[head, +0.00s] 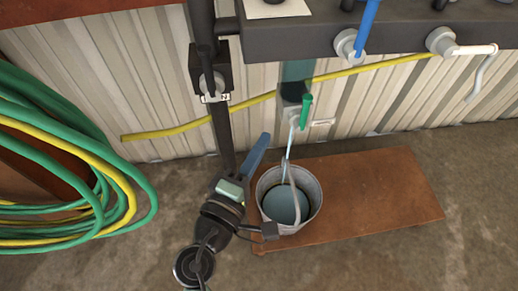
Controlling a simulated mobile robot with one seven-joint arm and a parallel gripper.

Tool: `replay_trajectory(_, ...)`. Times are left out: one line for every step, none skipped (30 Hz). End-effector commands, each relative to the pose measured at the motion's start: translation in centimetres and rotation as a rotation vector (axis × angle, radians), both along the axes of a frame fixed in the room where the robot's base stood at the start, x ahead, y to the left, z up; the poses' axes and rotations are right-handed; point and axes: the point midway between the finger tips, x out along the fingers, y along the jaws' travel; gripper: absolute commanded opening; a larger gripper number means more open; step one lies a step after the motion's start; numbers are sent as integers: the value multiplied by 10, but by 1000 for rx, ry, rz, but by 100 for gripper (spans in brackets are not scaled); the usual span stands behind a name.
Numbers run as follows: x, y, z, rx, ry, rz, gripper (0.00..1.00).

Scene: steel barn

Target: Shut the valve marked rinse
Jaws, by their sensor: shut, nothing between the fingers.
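A green-handled valve (305,108) sits low on the wall under the dark bench, with a small white tag (322,122) beside it. The tag's writing is too small to read. A thin pale stream (292,138) runs from its spout into a metal bucket (312,207). Another fitting on the black pipe at left (212,84) has a white tag whose word I cannot make out. My gripper (238,180) is shut and empty, left of the bucket and close to a blue lever-like part (257,153). I cannot tell whether they touch. Its fingertips are hard to make out.
The dark bench (300,40) carries a blue-handled fitting (366,28) and a white-handled fitting (470,49). A yellow hose (180,130) crosses the ribbed wall. Coiled green and yellow hoses (100,200) hang at left. The bucket stands on a brown board (390,190); the floor at right is clear.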

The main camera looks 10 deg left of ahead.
Motion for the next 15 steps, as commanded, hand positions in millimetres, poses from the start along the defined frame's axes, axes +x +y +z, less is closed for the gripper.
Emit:
replay_trajectory(12,-5,2,1,-4,-5,0)
replay_trajectory(18,-6,1,0,-4,-4,0)
replay_trajectory(27,-8,1,0,-4,-3,0)
replay_trajectory(32,-10,1,0,-3,-4,0)
replay_trajectory(39,-12,2,1,-4,-4,0)
replay_trajectory(46,-14,1,0,-3,-3,0)
replay_trajectory(52,-16,1,-1,-3,-3,0)
replay_trajectory(57,-17,1,0,-3,-3,0)
replay_trajectory(61,-22,1,1,-1,-5,0)
replay_trajectory(63,-27,0,0,0,-5,0)
replay_trajectory(65,-32,0,0,1,-6,0)
replay_trajectory(67,-36,0,1,0,-4,0)
replay_trajectory(69,-39,0,1,0,-3,0)
replay_trajectory(71,-42,0,0,0,-3,0)
replay_trajectory(72,-45,1,0,0,-3,0)
